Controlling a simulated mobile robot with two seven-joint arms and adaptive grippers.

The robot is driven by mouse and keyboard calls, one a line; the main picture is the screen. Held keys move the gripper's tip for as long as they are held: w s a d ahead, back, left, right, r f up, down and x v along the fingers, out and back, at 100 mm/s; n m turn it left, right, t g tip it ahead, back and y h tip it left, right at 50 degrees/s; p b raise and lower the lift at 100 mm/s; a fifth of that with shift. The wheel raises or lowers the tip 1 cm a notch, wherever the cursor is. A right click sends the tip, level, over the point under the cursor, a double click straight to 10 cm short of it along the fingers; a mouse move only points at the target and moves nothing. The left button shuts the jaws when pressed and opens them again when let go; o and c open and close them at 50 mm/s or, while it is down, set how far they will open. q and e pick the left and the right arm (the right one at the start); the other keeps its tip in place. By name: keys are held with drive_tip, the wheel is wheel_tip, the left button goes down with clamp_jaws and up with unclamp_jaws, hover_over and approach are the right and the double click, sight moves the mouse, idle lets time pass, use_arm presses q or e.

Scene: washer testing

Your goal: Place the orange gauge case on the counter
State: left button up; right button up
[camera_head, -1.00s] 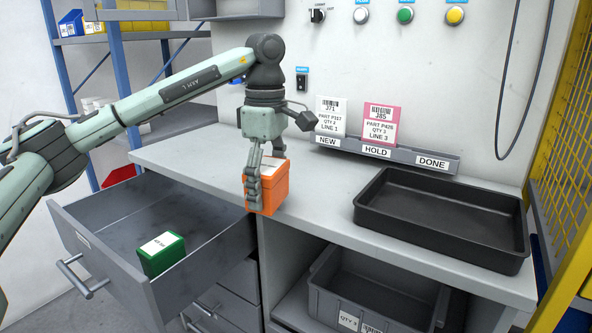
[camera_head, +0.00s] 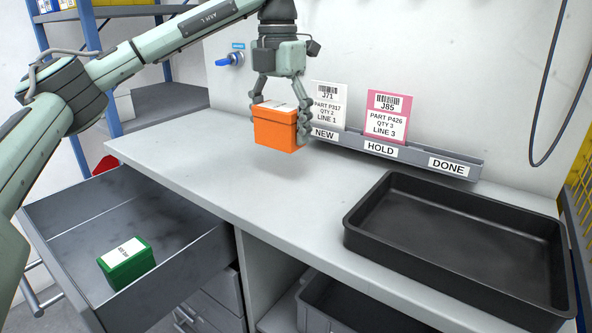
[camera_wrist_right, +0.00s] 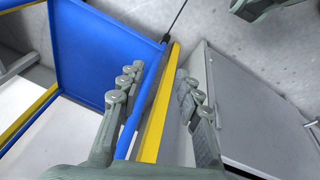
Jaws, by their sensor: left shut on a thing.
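The orange gauge case (camera_head: 276,130) is a small box with a pale label on its lid. My left gripper (camera_head: 279,108) is shut on it from above, with a finger on either side. The case hangs over the light grey counter (camera_head: 190,150), with a faint shadow below it; it appears slightly above the surface. My right gripper (camera_wrist_right: 157,100) shows in the right wrist view with its fingers spread apart and nothing between them; it is away from the case.
A black tray (camera_head: 355,235) stands on the counter's right. A card rail (camera_head: 408,154) with NEW, HOLD and DONE labels runs along the back. The open drawer (camera_head: 190,262) holds a green case (camera_head: 126,263). Counter left of the gripper is clear.

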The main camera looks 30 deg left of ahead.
use_arm(q)
hover_over(297, 187)
wheel_tip(297, 187, down, 3)
drive_tip(key=shift+r, duration=0.1)
wheel_tip(297, 187, down, 4)
drive_tip(key=shift+r, duration=0.1)
drive_tip(key=shift+f, duration=0.25)
use_arm(e)
drive_tip(key=shift+a+f, duration=0.15)
drive_tip(key=shift+f, duration=0.6)
use_arm(q)
drive_tip(key=shift+f, duration=0.1)
use_arm(e)
drive_tip(key=shift+r, duration=0.1)
use_arm(q)
drive_tip(key=o, duration=1.4)
use_arm(e)
drive_tip(key=shift+w+r, duration=0.15)
drive_tip(key=shift+r, duration=0.3)
